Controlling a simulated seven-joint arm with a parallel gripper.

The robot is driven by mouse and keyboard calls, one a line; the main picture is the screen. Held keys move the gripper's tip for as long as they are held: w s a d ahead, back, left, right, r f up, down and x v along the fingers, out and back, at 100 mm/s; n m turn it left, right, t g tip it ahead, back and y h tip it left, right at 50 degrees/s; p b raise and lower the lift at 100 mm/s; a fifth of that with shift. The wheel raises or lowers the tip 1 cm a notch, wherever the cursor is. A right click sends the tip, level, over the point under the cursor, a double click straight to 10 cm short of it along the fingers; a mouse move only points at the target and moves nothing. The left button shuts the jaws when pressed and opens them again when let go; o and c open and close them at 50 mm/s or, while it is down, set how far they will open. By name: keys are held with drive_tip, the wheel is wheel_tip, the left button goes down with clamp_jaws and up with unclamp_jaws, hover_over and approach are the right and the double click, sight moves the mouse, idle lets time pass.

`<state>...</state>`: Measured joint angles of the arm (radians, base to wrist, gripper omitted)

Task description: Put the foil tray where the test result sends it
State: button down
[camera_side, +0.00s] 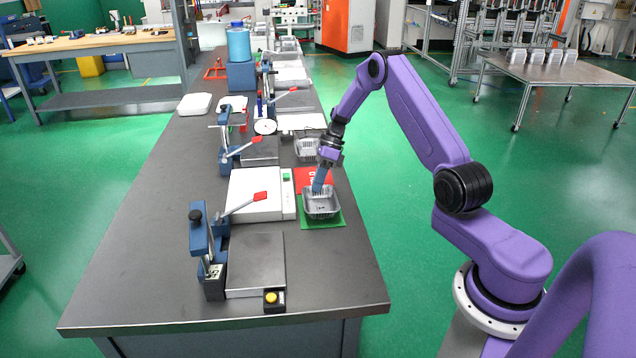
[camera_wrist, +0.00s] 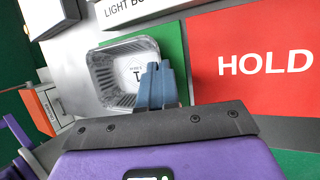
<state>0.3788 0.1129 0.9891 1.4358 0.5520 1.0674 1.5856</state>
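The foil tray (camera_side: 322,214) is an open, ribbed silver tray at or just above the green mat (camera_side: 325,226). I cannot tell whether it touches the mat. In the wrist view the tray (camera_wrist: 100,75) overlaps the green mat (camera_wrist: 172,38) and has a white printed label inside, partly hidden. My gripper (camera_side: 319,187) points down at the tray's edge. Its blue fingers (camera_wrist: 157,78) are close together at the tray wall nearest the wrist and look shut on it. The red mat (camera_side: 312,176), marked HOLD (camera_wrist: 265,60), lies beside the green one.
A white light box (camera_side: 256,208) with a green light (camera_side: 286,177) stands left of the mats. Another foil tray (camera_side: 307,150) sits farther back. Blue clamp fixtures (camera_side: 205,250) and a yellow button box (camera_side: 273,300) stand on the bench.

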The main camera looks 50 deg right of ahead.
drive_tip(key=shift+f, duration=0.25)
idle(0.3)
drive_tip(key=c, duration=1.3)
unclamp_jaws()
drive_tip(key=v, duration=1.7)
drive_tip(key=shift+d+r, duration=0.15)
